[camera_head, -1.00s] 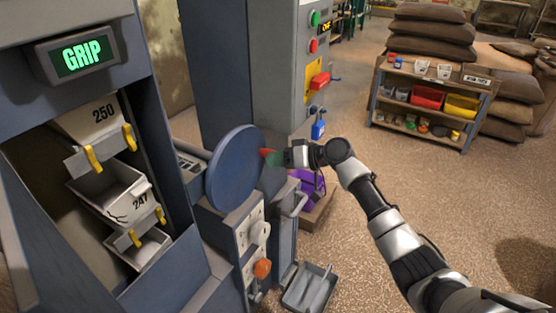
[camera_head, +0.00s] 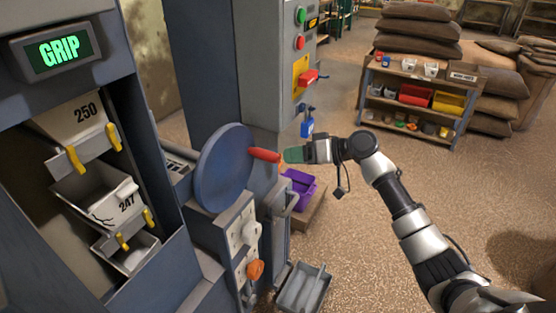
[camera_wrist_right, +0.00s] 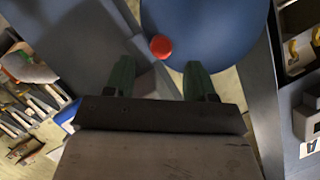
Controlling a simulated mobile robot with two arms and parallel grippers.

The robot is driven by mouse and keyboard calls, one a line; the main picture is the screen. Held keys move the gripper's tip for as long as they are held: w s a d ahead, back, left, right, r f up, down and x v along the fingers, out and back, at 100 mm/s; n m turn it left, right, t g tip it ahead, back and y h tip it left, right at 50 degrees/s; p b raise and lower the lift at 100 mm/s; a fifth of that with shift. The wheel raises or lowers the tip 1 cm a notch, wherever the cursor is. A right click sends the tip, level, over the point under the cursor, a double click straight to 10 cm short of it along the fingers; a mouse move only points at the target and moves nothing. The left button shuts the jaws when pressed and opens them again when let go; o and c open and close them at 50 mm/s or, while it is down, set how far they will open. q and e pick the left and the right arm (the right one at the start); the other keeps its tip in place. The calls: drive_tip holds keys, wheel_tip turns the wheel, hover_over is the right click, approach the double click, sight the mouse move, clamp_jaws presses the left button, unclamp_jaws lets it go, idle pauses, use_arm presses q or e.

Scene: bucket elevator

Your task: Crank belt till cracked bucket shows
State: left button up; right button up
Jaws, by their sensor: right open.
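The blue crank wheel (camera_head: 222,170) stands beside the elevator opening, with a red handle (camera_head: 264,155) sticking out to the right. My right gripper (camera_head: 291,155) is open and empty, just off the handle's free end. In the right wrist view my green fingers (camera_wrist_right: 160,78) are spread apart, and the red handle end (camera_wrist_right: 160,46) lies beyond the gap, against the blue wheel (camera_wrist_right: 215,25). In the opening, bucket 247 (camera_head: 103,209) shows dark crack lines on its front. Bucket 250 (camera_head: 76,124) is above it. My left gripper is not in view.
A display (camera_head: 62,51) reads "GRIP". Below the wheel are a control panel with an orange knob (camera_head: 255,269) and a grey tray (camera_head: 303,290). A purple bin (camera_head: 299,188) is behind. The floor at right is open, up to a shelf (camera_head: 416,91).

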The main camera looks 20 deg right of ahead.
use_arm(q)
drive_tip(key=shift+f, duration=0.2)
use_arm(e)
drive_tip(key=shift+v, duration=1.4)
